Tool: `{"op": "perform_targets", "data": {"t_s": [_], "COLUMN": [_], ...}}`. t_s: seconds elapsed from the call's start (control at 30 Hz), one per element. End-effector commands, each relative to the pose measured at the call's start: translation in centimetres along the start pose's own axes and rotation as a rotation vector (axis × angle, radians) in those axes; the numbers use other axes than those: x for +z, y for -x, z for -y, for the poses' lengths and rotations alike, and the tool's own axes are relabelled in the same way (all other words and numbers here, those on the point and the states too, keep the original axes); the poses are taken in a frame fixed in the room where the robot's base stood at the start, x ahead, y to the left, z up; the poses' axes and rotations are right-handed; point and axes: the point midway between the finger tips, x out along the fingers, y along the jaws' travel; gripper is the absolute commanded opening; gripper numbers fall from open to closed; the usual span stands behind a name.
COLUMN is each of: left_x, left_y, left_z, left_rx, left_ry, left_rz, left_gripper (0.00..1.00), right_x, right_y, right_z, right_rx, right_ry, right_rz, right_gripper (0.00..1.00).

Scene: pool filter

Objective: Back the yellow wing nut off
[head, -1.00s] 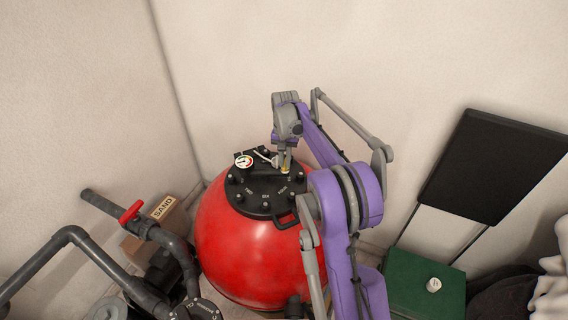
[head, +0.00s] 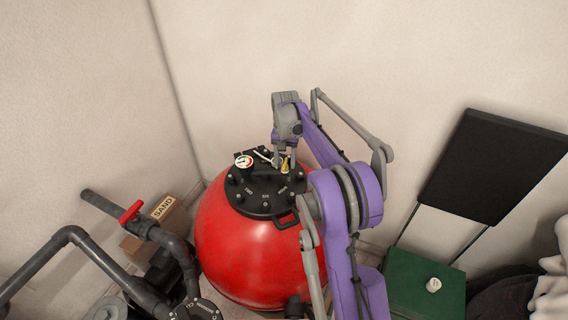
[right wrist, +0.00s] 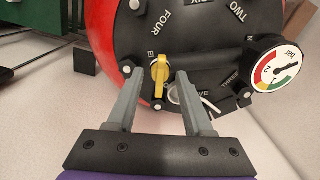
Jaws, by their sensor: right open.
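The yellow wing nut (right wrist: 160,75) sits on the rim of the black lid (right wrist: 205,45) of the red filter tank (head: 250,250). It also shows in the head view (head: 285,166), close to my right gripper (head: 285,162). In the right wrist view my right gripper (right wrist: 155,85) is open, with one grey finger on each side of the wing nut and a gap on both sides. The nut's wings point along the fingers. My left gripper is not in view.
A pressure gauge (right wrist: 275,66) stands on the lid, with a pale lever (head: 262,156) beside it. Grey pipes (head: 90,255) with a red valve handle (head: 131,212) stand at the left. The walls are close behind.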

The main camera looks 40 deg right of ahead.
Motion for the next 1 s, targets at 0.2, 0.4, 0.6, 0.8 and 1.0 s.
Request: {"op": "perform_targets", "data": {"t_s": [0.2, 0.4, 0.6, 0.8, 1.0], "left_x": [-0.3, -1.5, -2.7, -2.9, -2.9], "left_y": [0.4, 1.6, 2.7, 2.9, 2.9], "left_z": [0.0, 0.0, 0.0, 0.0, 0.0], "left_rx": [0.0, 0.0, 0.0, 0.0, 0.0], "left_ry": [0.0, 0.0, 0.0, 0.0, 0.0], "left_rz": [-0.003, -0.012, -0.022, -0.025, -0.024], "left_gripper": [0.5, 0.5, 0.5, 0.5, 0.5], "right_x": [0.0, -0.1, -0.1, 0.0, 0.0], "right_y": [0.7, 3.1, 5.5, 6.1, 6.1], "right_z": [0.0, 0.1, 0.1, 0.0, 0.0], "right_rx": [-0.001, -0.002, -0.002, 0.0, 0.0], "right_ry": [0.0, 0.0, 0.0, 0.0, 0.0], "right_rz": [0.0, -0.002, -0.001, 0.0, 0.0], "right_gripper": [0.51, 0.51, 0.51, 0.51, 0.51]}}
